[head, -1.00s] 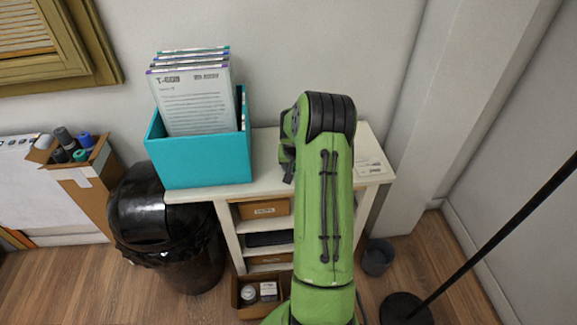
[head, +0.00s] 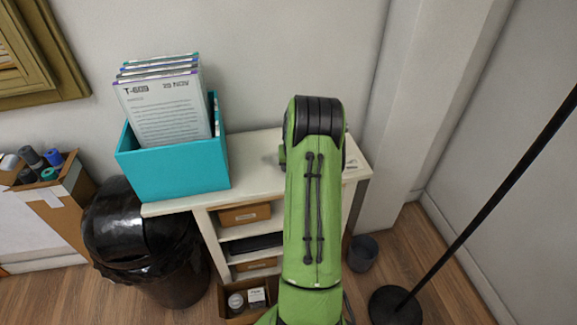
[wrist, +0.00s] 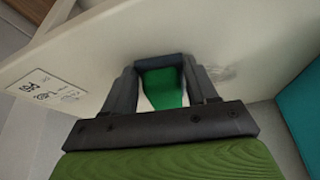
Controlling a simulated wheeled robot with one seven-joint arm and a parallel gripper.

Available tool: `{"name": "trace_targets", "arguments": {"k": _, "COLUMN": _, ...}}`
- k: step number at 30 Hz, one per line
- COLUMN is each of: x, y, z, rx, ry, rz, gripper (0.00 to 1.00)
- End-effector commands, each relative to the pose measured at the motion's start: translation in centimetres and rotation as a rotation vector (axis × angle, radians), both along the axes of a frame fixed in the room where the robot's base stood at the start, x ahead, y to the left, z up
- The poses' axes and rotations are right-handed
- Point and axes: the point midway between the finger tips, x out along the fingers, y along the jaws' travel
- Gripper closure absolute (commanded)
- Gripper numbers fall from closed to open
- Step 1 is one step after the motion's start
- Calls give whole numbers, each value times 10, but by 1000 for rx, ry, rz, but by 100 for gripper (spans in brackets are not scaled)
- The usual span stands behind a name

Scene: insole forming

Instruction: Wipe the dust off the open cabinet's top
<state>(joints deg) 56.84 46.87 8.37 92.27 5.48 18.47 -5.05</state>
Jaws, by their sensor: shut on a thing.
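The open cabinet's white top (head: 253,146) stands against the wall, with open shelves below. In the wrist view the cabinet top (wrist: 250,45) fills much of the picture. My gripper (wrist: 160,62) is over it, shut on a green cloth or sponge (wrist: 163,88) between its fingers. I cannot tell whether the green thing touches the surface. A faint grey dust smudge (wrist: 222,73) lies just right of the fingers. In the head view my green arm covers the right part of the top and hides the gripper.
A teal box (head: 175,170) of documents stands on the top's left part. A small label card (wrist: 47,92) lies near the other edge. A black bin (head: 150,245) stands left of the cabinet. A black pole stand (head: 395,306) and small dark bin (head: 362,253) are at right.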

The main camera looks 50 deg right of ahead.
Motion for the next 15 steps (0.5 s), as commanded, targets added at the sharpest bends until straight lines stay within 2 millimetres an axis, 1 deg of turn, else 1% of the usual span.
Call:
{"name": "trace_targets", "arguments": {"k": 3, "x": -10, "y": -10, "z": -1, "rx": -1, "ry": 4, "rz": -7, "gripper": 67}}
{"name": "trace_targets", "arguments": {"k": 9, "x": -21, "y": -24, "z": 0, "rx": -1, "ry": 3, "rz": -6, "gripper": 67}}
{"name": "trace_targets", "arguments": {"k": 11, "x": -22, "y": -25, "z": 0, "rx": -1, "ry": 2, "rz": -3, "gripper": 67}}
{"name": "trace_targets", "arguments": {"k": 15, "x": -12, "y": -32, "z": -1, "rx": 0, "ry": 0, "rz": -1, "gripper": 67}}
